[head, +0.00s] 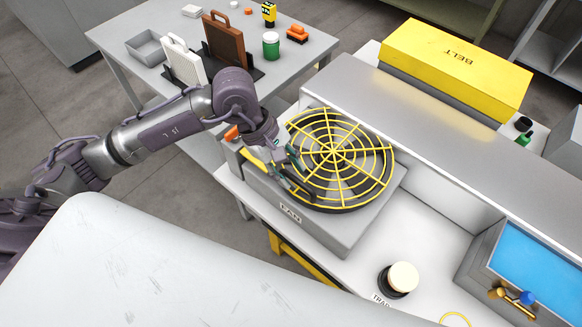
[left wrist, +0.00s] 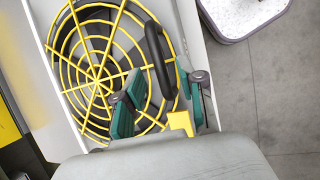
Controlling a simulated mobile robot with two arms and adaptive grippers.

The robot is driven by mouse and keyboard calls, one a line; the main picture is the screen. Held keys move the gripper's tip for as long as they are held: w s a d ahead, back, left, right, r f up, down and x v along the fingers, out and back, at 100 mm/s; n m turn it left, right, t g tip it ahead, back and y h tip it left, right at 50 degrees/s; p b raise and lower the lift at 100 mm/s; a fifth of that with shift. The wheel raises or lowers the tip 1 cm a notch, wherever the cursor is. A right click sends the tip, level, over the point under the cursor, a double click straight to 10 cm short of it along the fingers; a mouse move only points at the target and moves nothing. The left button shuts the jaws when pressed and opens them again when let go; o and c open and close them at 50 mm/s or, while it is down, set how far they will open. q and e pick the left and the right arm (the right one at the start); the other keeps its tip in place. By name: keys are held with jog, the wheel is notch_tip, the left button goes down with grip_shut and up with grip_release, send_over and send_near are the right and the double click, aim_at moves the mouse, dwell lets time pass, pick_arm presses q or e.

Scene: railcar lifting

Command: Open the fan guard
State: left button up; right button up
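The yellow wire fan guard (head: 333,152) lies over the round dark fan on the grey housing labelled FAN (head: 340,222). It looks closed. The guard also shows in the left wrist view (left wrist: 93,72), with a black bar handle (left wrist: 157,60) at its edge. My left gripper (head: 288,168) is at the guard's left edge in the head view. In the left wrist view its two green-padded fingers (left wrist: 158,100) are spread, with the handle's near end between them in the picture. I cannot tell whether they touch it. My right gripper is not in view.
A yellow BELT box (head: 455,65) stands behind the raised grey cover (head: 420,125). A white-topped black knob (head: 402,278) and a blue-topped unit (head: 530,270) are at right. A side table (head: 120,38) with small items stands at back left.

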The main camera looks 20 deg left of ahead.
pick_arm(q)
jog(key=shift+d+f, duration=0.25)
jog(key=shift+f, duration=0.35)
grip_shut()
